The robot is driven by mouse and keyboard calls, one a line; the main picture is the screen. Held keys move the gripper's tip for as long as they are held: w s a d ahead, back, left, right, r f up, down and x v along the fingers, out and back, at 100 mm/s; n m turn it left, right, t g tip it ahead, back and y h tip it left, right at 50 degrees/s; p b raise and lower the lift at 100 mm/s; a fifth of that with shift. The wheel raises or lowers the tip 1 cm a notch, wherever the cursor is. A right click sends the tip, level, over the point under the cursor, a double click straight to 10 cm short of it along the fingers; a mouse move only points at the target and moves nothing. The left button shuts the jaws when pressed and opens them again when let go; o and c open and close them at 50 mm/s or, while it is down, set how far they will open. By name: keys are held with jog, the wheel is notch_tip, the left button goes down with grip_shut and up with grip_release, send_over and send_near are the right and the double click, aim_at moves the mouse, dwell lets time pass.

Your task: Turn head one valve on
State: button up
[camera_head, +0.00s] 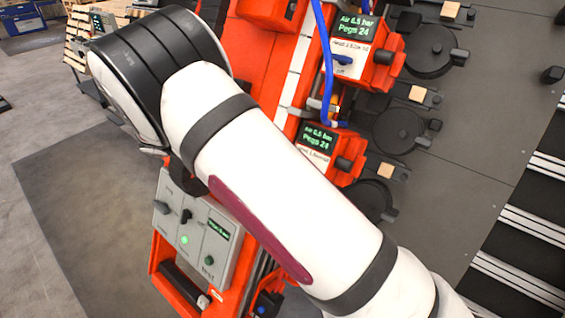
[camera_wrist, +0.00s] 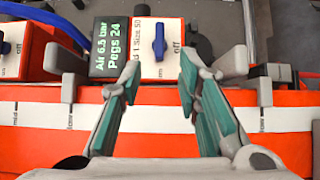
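In the wrist view, a blue valve handle (camera_wrist: 159,42) stands on a white plate of a red head box, beside a green-lit display (camera_wrist: 108,47) reading Air 6.5 bar, Pegs 24. The handle points up and down in the picture, with "off" printed to its right. The plate's label is partly hidden by a finger. My gripper (camera_wrist: 156,82) is open and empty, its two teal-padded fingers apart, with the handle beyond the gap between the tips. They look clear of the handle. In the head view, my arm hides the gripper.
A second head box with a blue handle (camera_wrist: 4,46) is at the left edge of the wrist view. In the head view, a blue hose (camera_head: 325,60) runs by the upper box (camera_head: 378,65). A grey control panel (camera_head: 195,232) with knobs is below my arm. Open floor (camera_head: 40,190) lies left.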

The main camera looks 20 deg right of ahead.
jog(key=shift+v, duration=2.25)
